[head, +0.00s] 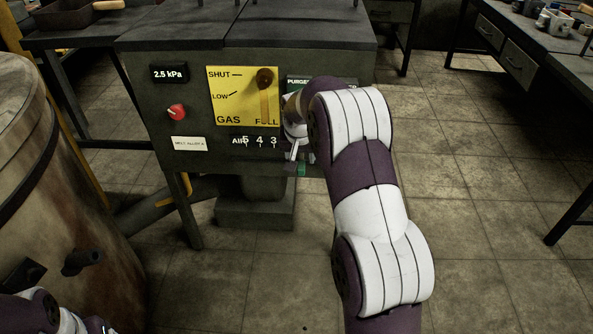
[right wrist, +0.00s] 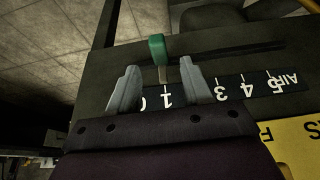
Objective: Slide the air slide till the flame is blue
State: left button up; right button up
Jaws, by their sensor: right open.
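The air slide's green knob (right wrist: 157,48) stands on a short metal stem in the right wrist view, close to the 1 mark of the AIR scale (right wrist: 232,93). In the head view the knob (head: 302,170) shows small at the furnace front's lower right. My right gripper (right wrist: 159,72) is open, with one finger on each side of the stem and visible gaps; I cannot tell whether either finger touches. In the head view this gripper (head: 294,150) is partly hidden by my arm. No flame is in view. My left gripper is not in view.
The yellow gas panel (head: 229,96) has its lever (head: 264,82) above the AIR scale. A red knob (head: 177,112) and a 2.5 kPa display (head: 169,74) are left of it. A large drum (head: 60,200) stands at left. Floor at right is clear.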

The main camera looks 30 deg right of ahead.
aim_at(300, 164)
jog(key=b+x, duration=0.1)
jog(key=x, duration=0.4)
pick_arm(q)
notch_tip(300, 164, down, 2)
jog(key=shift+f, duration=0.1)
pick_arm(e)
grip_shut()
jog(key=shift+w+a+r, duration=0.1)
jog(key=shift+a+r, duration=0.05)
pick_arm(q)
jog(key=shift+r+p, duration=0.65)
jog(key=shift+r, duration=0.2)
pick_arm(e)
jog(key=w+a, duration=0.1)
jog(key=a, duration=0.2)
jog(key=shift+w, duration=0.4)
